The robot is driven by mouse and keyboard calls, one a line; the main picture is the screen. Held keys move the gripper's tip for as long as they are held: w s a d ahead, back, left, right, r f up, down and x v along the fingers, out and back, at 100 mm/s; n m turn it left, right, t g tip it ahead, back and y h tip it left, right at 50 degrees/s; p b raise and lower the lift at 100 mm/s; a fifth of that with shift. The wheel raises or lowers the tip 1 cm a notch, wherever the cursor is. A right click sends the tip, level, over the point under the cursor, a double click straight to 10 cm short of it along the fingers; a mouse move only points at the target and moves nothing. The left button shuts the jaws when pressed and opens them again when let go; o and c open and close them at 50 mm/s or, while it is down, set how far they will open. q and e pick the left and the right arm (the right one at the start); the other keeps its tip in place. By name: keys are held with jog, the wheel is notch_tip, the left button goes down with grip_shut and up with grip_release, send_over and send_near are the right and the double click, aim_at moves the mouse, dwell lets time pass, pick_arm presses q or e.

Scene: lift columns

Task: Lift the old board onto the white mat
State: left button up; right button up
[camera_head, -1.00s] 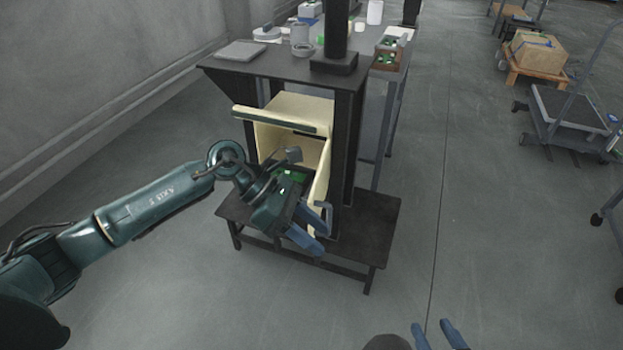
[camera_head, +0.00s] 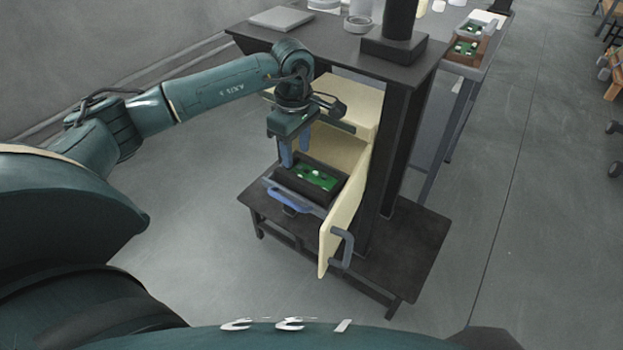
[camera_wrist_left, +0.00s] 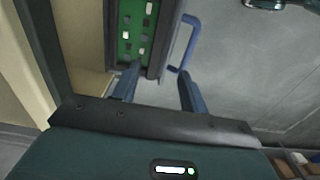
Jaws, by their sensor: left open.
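A green board (camera_head: 315,177) with small pale parts lies in a black tray (camera_head: 333,196) at the open front of a cream cabinet (camera_head: 350,105). The board also shows in the left wrist view (camera_wrist_left: 133,32). My left gripper (camera_head: 295,150) is open and empty, pointing down at the board's far left side in the head view. In the left wrist view its fingers (camera_wrist_left: 158,88) are spread near the tray. A pale grey flat slab (camera_head: 281,18) lies on the tabletop; I cannot tell whether it is the white mat. My right gripper is out of view.
The cabinet's open door (camera_head: 345,218) stands right of the tray, with a grey handle. A blue handle (camera_head: 292,197) is at the tray's front. A dark post (camera_head: 399,25) stands on the tabletop. More green boards (camera_head: 467,48) sit in containers at right.

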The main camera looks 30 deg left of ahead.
aim_at(301, 181)
pick_arm(q)
notch_tip(301, 181, down, 4)
jog(key=shift+r, duration=0.2)
jog(key=f, duration=0.1)
jog(key=f+b, duration=0.1)
jog(key=f, duration=0.2)
jog(key=shift+w+d+f, duration=0.25)
jog(key=shift+d, duration=0.1)
jog(key=shift+f, duration=0.45)
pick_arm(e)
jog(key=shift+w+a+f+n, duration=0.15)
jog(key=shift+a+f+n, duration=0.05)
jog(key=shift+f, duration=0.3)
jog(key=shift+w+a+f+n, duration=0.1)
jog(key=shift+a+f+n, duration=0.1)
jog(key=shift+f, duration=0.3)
pick_arm(q)
jog(key=shift+c, duration=0.3)
jog(key=shift+c, duration=0.7)
jog(key=shift+r, duration=0.1)
grip_shut()
